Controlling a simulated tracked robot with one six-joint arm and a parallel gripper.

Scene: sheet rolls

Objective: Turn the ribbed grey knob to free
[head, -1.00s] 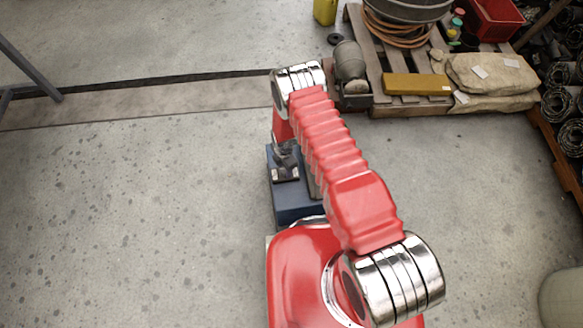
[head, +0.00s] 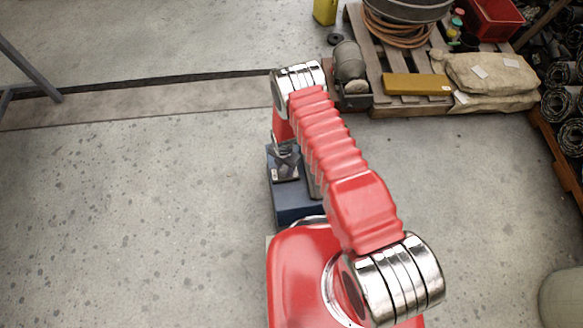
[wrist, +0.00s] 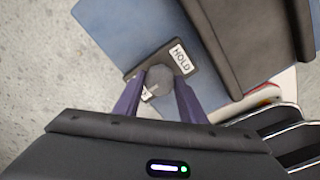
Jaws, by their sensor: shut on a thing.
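The grey knob (wrist: 157,76) sits on a dark plate (wrist: 205,80) on a blue box (wrist: 130,30); in the head view the box (head: 295,206) stands just ahead of my red body. A white label reading HOLD (wrist: 182,57) lies at the upper right of the knob. A second white label (wrist: 147,94) is at its lower left, mostly hidden. My gripper (wrist: 157,88) is shut on the knob, one purple finger on each side. In the head view my gripper (head: 285,166) is small and the knob cannot be made out.
A dark block (wrist: 245,40) rises close to the right of the knob in the wrist view. A wooden pallet (head: 415,103) with sacks (head: 490,78) stands at the back right.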

